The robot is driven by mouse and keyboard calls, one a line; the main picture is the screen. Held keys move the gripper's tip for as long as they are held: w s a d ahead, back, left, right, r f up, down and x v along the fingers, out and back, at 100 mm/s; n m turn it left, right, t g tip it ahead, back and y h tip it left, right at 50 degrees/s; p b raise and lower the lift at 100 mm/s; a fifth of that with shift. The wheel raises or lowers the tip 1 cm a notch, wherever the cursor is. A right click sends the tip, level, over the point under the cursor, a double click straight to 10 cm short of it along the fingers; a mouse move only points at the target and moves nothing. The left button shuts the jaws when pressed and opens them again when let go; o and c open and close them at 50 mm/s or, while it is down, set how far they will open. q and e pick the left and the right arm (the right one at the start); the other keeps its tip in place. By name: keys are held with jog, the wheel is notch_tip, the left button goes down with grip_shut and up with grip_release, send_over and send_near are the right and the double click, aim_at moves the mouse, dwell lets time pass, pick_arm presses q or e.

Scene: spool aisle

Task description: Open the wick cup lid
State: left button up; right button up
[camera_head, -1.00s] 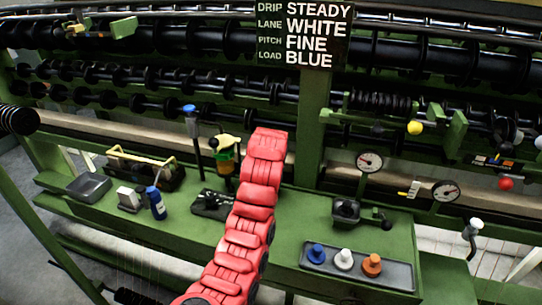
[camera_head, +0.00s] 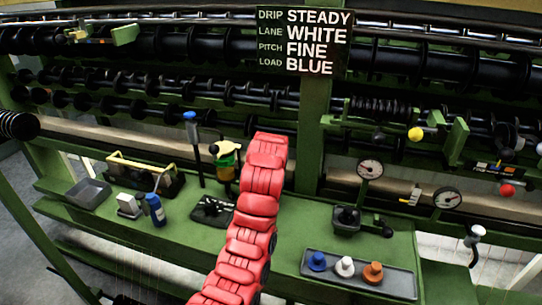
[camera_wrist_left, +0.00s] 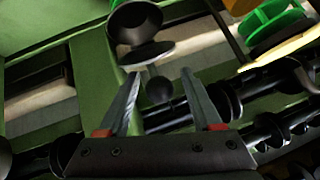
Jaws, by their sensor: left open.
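In the left wrist view, a dark round cup (camera_wrist_left: 134,22) is at the top, with a thin grey disc (camera_wrist_left: 147,53) just below it that looks like its lid. A dark ball knob (camera_wrist_left: 160,90) shows in the gap between my left fingers, with no finger clearly touching it. My left gripper (camera_wrist_left: 161,74) is open and holds nothing. In the head view my red left arm rises through the middle, and its gripper is hidden behind the arm's end. I cannot make out the cup there. My right gripper is not in view.
A yellow-and-green fixture (camera_head: 226,158) stands just left of my arm's end, with a blue-topped post (camera_head: 190,118) beside it. A black box (camera_head: 346,216) and a tray (camera_head: 391,286) of blue, white and orange stoppers are to the right. Shelf space at left holds a blue bottle (camera_head: 155,208).

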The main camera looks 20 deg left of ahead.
pick_arm(q)
jog(key=p+v, duration=0.7)
jog(key=v, duration=0.8)
jog(key=shift+s+r, duration=0.15)
jog(key=shift+s, duration=0.05)
jog(key=shift+w, duration=0.1)
